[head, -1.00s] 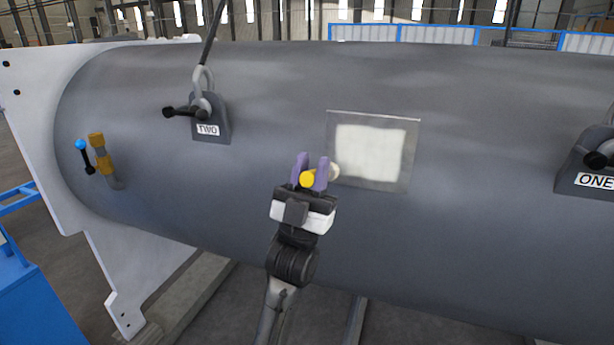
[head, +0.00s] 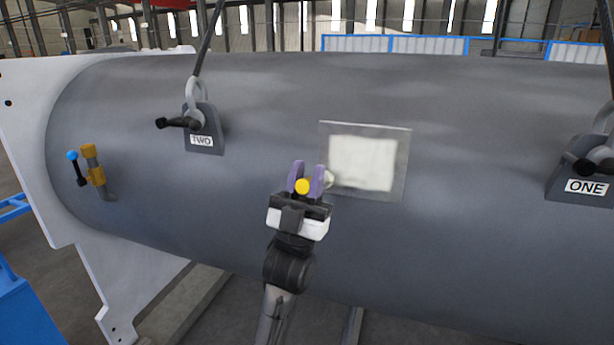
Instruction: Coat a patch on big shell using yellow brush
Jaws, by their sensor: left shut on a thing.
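The big shell (head: 260,215) is a large grey cylinder lying across the head view. A square patch (head: 362,163) on its side has a grey border and a pale cream middle. My left gripper (head: 305,180) is shut on the yellow brush (head: 302,187), whose round yellow end faces the camera between the purple fingers. The brush's pale head (head: 328,179) shows just right of the fingers, at the patch's lower left edge. I cannot tell whether it touches the surface. My right gripper is not in view.
A lifting lug labelled TWO (head: 204,132) with a shackle and cable stands upper left on the shell, and lug ONE (head: 582,178) at the right. A valve with a yellow body (head: 95,174) sticks out at the left, near the white end flange (head: 28,145).

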